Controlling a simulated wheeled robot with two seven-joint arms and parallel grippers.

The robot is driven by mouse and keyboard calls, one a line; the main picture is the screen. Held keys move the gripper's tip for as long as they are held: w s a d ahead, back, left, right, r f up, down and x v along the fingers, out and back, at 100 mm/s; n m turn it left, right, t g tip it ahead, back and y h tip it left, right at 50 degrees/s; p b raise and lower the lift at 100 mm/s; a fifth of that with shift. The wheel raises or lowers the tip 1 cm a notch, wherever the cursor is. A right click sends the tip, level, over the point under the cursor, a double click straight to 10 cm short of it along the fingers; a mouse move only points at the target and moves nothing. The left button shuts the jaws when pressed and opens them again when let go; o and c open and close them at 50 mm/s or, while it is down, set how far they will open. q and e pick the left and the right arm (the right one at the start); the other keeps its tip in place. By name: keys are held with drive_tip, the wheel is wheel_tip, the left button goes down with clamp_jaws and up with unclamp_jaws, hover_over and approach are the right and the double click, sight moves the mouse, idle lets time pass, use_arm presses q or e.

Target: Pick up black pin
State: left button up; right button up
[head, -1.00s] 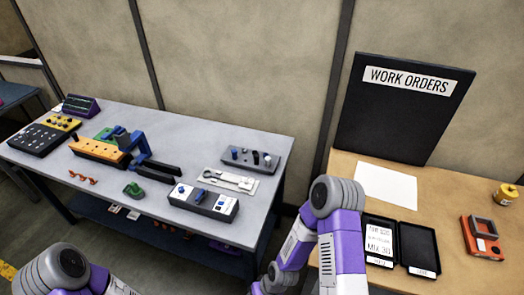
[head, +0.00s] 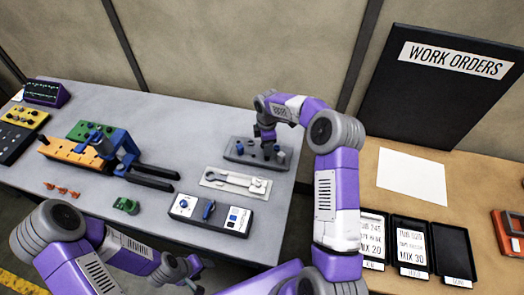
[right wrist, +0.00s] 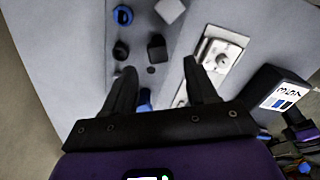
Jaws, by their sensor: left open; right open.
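The grey pin tray (head: 236,158) lies at the back right of the grey table, holding blue, black and grey pieces. My right gripper (right wrist: 160,68) is open and points down over the tray, with nothing held between its fingers. In the right wrist view a round black piece, seemingly the black pin (right wrist: 121,50), stands near the left fingertip. A blue pin (right wrist: 144,100) shows between the fingers near the palm. In the head view my right gripper (head: 268,152) hides part of the tray. My left gripper (head: 190,270) is low at the front, open and away from the tray.
A white plate with a wrench-shaped part (head: 236,181) and a grey box with a blue knob (head: 210,209) lie in front of the tray. An orange and blue jig (head: 75,153) stands to the left. Black card trays (head: 409,240) lie on the wooden table.

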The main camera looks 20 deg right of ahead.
drive_tip(key=shift+s+d+f, duration=0.1)
drive_tip(key=shift+s+f, duration=0.05)
drive_tip(key=shift+f, duration=0.05)
drive_tip(key=f, duration=0.7)
drive_tip(key=shift+w+d+f+p, duration=0.1)
drive_tip(key=shift+w+d+p, duration=0.1)
drive_tip(key=shift+p, duration=0.2)
drive_tip(key=shift+c, duration=0.3)
drive_tip(key=c, duration=1)
